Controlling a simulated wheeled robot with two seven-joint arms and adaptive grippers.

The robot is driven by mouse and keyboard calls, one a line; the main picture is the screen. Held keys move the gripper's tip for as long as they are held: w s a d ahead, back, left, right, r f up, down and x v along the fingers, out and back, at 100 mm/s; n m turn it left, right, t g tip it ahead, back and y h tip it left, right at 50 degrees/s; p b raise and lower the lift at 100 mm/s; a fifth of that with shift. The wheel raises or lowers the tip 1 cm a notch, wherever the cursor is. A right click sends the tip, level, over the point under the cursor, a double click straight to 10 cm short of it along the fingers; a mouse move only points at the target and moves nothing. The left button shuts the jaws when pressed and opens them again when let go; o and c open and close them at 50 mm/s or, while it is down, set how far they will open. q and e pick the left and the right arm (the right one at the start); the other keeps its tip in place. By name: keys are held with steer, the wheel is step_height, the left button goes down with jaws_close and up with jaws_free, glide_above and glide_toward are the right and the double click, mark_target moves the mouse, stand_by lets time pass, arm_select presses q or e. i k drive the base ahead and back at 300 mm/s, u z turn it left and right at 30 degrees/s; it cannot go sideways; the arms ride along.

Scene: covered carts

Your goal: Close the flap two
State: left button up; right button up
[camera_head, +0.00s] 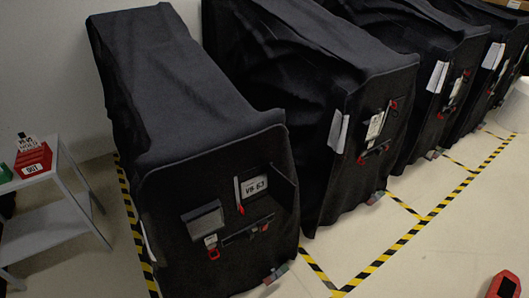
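The nearest covered cart (200,85) stands at the left centre under black cloth. Its front panel has two flaps. The left flap (203,217) is a dark grey piece that tilts out from the panel. The right flap (284,188) stands out from the panel at the right of an opening. A white label (254,186) with dark characters shows in that opening, beside a white and red handle (238,196). I cannot tell which flap is flap two. Neither of my grippers is in view.
More covered carts (310,45) stand in a row to the right, with narrow gaps. A grey side table (45,222) with a red box (33,160) is at the left. Yellow-black tape (400,243) marks the open floor. A red and black object (503,286) is at lower right.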

mark_target(283, 190)
steer(key=z, duration=1.3)
steer(key=i, duration=2.45)
steer(key=u, duration=3.3)
